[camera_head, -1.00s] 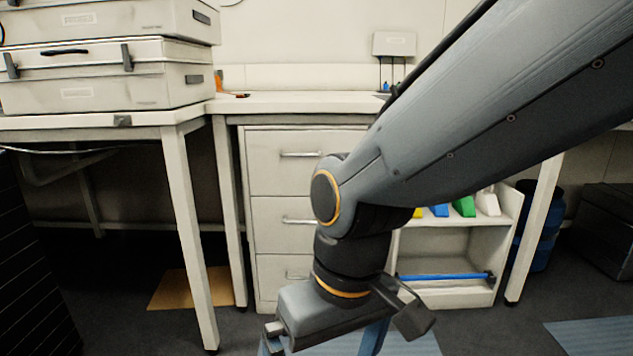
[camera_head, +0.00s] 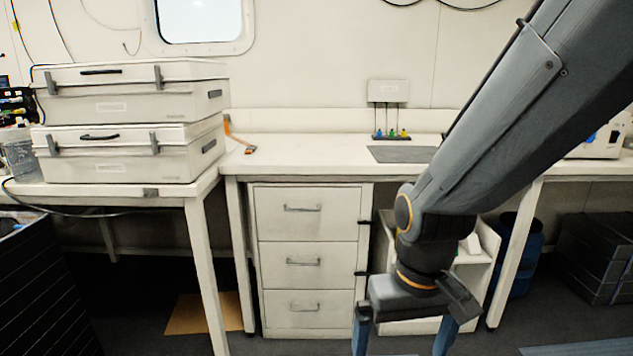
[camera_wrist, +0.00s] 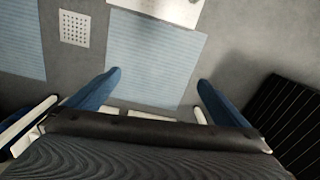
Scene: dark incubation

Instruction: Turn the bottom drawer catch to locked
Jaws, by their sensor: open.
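A white drawer unit (camera_head: 363,200) with three drawers stands under the bench. The bottom drawer (camera_head: 290,309) looks closed, with a bar handle. Small dark catches show at the unit's right edge, one by the top drawer (camera_head: 364,222) and one by the middle drawer (camera_head: 362,274). I cannot make out the bottom drawer's catch; my gripper's left finger is near that spot. My gripper (camera_head: 403,338) points down, open and empty, in front of and right of the bottom drawer. In the wrist view its blue fingers (camera_wrist: 158,86) are spread above the floor.
The bench top (camera_head: 300,150) is above the drawers, and a white shelf unit (camera_head: 487,262) stands behind my arm. Stacked white cases (camera_head: 130,150) are at left. A blue barrel (camera_head: 522,260) is at right. The wrist view shows floor with blue mats (camera_wrist: 155,50).

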